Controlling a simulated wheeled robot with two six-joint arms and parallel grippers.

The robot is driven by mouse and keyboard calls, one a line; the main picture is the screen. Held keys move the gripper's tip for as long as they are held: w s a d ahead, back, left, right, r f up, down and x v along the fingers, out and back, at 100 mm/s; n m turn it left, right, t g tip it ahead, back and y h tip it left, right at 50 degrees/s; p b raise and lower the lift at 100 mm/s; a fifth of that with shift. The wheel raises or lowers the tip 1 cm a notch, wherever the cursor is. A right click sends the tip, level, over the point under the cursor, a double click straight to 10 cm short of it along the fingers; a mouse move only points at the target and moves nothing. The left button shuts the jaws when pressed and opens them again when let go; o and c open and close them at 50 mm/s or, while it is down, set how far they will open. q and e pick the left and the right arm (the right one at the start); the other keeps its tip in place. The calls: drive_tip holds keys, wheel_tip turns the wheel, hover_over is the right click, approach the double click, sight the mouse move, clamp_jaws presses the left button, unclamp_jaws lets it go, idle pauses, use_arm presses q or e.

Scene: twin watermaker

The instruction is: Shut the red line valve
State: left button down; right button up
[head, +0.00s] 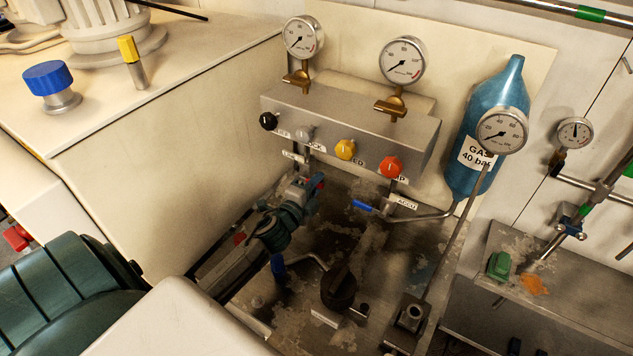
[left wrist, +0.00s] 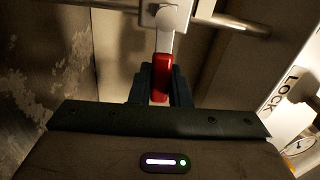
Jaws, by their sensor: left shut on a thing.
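The red line valve has a red lever (left wrist: 161,76) on a pale metal stem and body (left wrist: 164,17) in the left wrist view. The lever stands crosswise to the pipe (left wrist: 230,24) in that view. My left gripper (left wrist: 160,92) is shut on the lever, with a dark finger on each side. In the head view my left gripper (head: 306,190) is below the left end of the grey valve block, and only a little of the red lever (head: 320,184) shows past it. The gripper hides most of the valve there. My right gripper is not in view.
The grey block (head: 350,122) carries black, grey, yellow and red knobs below two gauges. A blue-handled valve (head: 362,206) lies to the right, near the blue gas bottle (head: 469,185). A black knob (head: 338,287) and an upright lever rod (head: 455,235) stand on the worn plate.

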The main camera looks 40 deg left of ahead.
use_arm(q)
drive_tip(key=shift+f+m, duration=0.2)
drive_tip(key=shift+m, duration=0.1)
idle(0.4)
drive_tip(key=c, duration=1.4)
unclamp_jaws()
drive_tip(key=shift+o, duration=0.2)
